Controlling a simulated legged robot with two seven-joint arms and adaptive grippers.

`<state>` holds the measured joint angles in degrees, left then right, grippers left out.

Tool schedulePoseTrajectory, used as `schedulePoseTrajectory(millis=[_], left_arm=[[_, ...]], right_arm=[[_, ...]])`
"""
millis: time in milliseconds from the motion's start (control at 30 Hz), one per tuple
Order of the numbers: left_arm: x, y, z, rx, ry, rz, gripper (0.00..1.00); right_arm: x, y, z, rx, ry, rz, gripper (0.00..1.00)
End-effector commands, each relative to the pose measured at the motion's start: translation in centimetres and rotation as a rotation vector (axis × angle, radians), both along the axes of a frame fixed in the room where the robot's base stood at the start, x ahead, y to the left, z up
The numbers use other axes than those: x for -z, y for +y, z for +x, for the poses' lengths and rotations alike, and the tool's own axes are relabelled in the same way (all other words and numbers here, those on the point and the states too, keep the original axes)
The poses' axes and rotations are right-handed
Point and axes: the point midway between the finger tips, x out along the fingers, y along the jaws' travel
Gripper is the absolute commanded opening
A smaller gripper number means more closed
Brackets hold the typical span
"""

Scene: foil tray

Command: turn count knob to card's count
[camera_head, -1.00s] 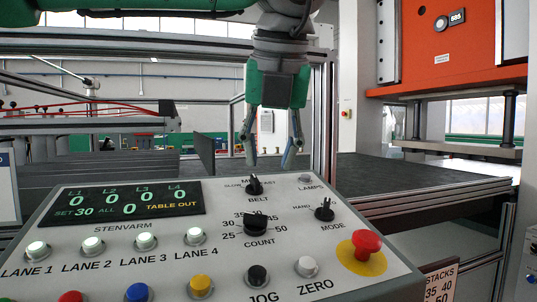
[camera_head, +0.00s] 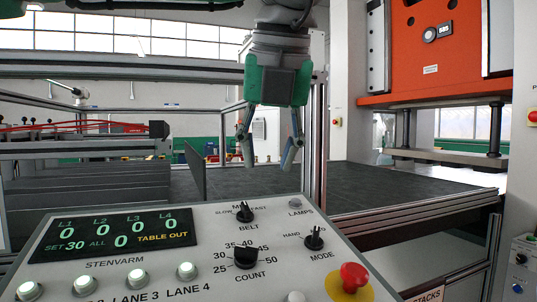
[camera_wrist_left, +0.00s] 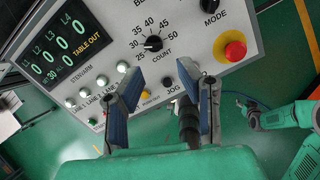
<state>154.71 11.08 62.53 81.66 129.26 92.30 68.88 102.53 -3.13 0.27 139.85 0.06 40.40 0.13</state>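The count knob (camera_head: 246,258) is a black dial on the grey control panel, with numbers from 25 to 50 around it. It also shows in the left wrist view (camera_wrist_left: 153,43). I cannot read its pointer surely. The display (camera_head: 115,233) reads SET 30. The card (camera_head: 427,296) shows only its top line, STACKS, at the bottom edge; its numbers are cut off. My left gripper (camera_head: 267,165) is open and empty, fingers pointing down, apart from the knob. In the wrist view its fingers are spread over the panel's front edge. My right gripper does not show clearly.
The belt knob (camera_head: 244,212) and mode knob (camera_head: 314,239) stand near the count knob. A red mushroom button (camera_head: 354,277) is to the right, lit lane buttons (camera_head: 138,276) to the left. A dark table (camera_head: 400,190) and an orange machine (camera_head: 425,60) lie behind.

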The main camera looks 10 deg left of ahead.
Motion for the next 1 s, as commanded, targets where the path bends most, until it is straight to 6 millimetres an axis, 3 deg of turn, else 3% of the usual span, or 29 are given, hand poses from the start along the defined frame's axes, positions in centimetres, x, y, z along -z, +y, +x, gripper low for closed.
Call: schedulePoseTrajectory(millis=[467, 1000], left_arm=[[-0.4, -0.1, -0.1, 0.0, -0.001, 0.0, 0.31], [-9.3, -2.1, -3.3, 0.0, -0.001, -0.001, 0.31]], right_arm=[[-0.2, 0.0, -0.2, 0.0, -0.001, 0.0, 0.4], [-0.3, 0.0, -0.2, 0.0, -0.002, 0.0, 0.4]])
